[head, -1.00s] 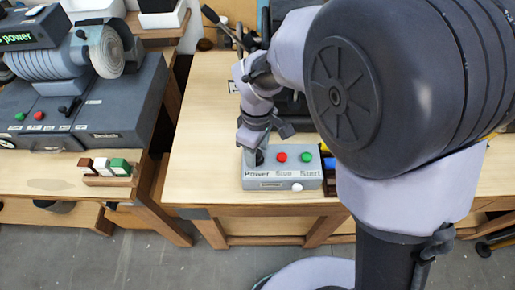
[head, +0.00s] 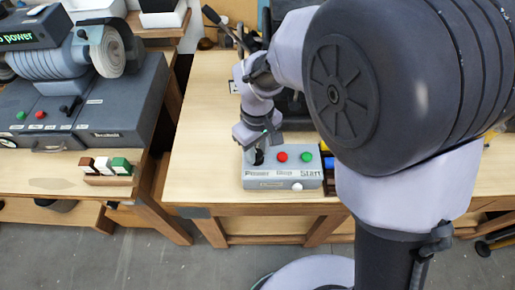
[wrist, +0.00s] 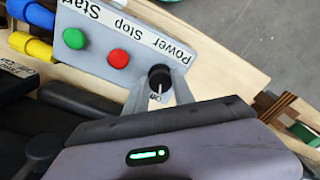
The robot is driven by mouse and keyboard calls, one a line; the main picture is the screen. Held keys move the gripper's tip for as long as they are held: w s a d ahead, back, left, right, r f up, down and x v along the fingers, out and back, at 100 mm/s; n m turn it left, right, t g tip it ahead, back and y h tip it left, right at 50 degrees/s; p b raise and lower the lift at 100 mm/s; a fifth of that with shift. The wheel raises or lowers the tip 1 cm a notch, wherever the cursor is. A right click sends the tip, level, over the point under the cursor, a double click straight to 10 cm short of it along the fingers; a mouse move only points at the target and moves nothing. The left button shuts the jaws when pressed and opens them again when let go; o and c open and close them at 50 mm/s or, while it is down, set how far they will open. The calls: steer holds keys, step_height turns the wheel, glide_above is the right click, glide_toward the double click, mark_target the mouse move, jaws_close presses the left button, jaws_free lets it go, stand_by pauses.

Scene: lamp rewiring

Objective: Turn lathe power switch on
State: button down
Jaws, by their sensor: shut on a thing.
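A grey control box (head: 283,181) stands near the front edge of the wooden bench, with labels Power, Stop and Start. Its black power knob (head: 258,158) is at the left end of the top face. My gripper (head: 257,150) is over the knob from above. In the wrist view the power knob (wrist: 160,77) sits between the two fingers of my gripper (wrist: 159,86), which is shut on it. A white pointer mark shows on the knob, beside small lettering too small to read surely. The red stop button (wrist: 118,59) and green start button (wrist: 75,39) are clear of the fingers.
Another bench at left carries a grey machine (head: 120,100) and a small rack (head: 108,178) of coloured blocks. Blue and yellow cylindrical things (wrist: 30,30) lie close beside the control box. The bench top left of the box is clear.

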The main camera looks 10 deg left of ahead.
steer(key=m, duration=0.3)
steer(key=shift+m, duration=0.3)
steer(key=m, duration=0.3)
steer(key=shift+m, duration=0.3)
steer(key=m+b, duration=0.1)
steer(key=m, duration=0.5)
steer(key=shift+a, duration=0.15)
steer(key=shift+m, duration=0.4)
steer(key=c, duration=1.1)
jaws_free()
steer(key=shift+o, duration=0.2)
